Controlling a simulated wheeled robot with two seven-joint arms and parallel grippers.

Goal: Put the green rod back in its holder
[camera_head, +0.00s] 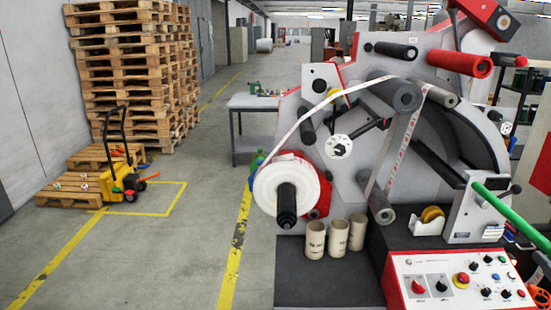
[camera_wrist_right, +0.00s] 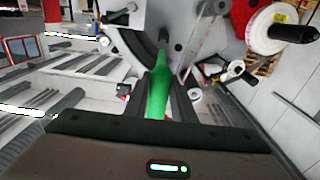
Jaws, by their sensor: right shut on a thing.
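The green rod (camera_head: 512,218) slants across the right side of the head view. Its far end is beside the top of a light grey bracket (camera_head: 466,212) on the machine; I cannot tell whether it touches or sits in the bracket. In the right wrist view the green rod (camera_wrist_right: 158,88) runs away from me between the dark fingers of my right gripper (camera_wrist_right: 161,98), which is shut on it. The rod's near end is out of the head view. I cannot tell for certain which part is the holder. My left gripper is not in view.
A control panel (camera_head: 455,278) with buttons stands below the rod. A white roll (camera_head: 286,184) on a black spindle, cardboard cores (camera_head: 338,236) and a yellow tape dispenser (camera_head: 428,222) are to the left. A red roller (camera_head: 460,63) is above.

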